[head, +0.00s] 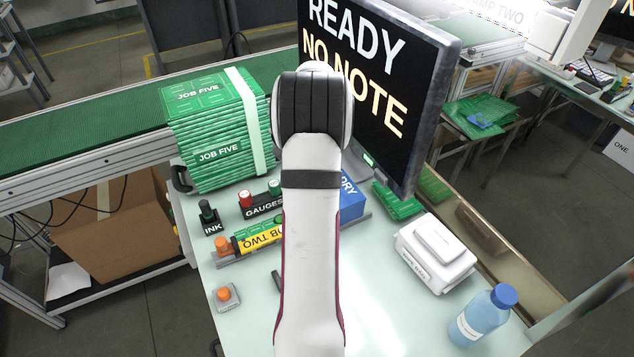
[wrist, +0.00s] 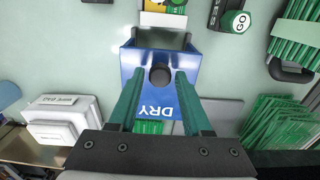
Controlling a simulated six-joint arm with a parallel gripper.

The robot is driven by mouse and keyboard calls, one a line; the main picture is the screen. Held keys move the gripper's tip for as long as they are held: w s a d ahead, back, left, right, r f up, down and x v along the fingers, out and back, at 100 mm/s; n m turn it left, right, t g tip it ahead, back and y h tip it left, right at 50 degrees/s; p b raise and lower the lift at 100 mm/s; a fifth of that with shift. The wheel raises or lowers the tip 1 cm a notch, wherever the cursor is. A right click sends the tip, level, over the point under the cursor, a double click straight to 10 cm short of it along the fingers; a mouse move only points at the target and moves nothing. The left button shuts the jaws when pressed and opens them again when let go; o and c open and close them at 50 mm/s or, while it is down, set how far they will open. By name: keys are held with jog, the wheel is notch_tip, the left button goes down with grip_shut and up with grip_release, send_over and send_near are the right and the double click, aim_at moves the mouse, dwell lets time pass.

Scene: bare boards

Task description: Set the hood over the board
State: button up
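A blue hood marked DRY (wrist: 158,103) with a black knob (wrist: 160,76) on top fills the middle of the wrist view. In the head view the hood (head: 351,200) shows partly, right of my arm, below the monitor. My gripper (wrist: 160,74) is over the hood, its two green fingers apart on either side of the knob, with a visible gap to each. In the head view my arm hides the gripper. A green board with a yellow JOB TWO label (head: 262,238) lies left of my arm, partly hidden by it. A piece of green and yellow shows at the top of the wrist view.
A strapped green JOB FIVE stack (head: 215,130) stands back left, beside the conveyor (head: 80,130). The INK bottle (head: 208,214) and gauges (head: 262,202) stand near the board. The monitor (head: 400,90) rises behind the hood. A white wipe box (head: 432,262) and blue bottle (head: 482,318) stand right.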

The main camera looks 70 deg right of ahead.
grip_shut()
dwell(1.1)
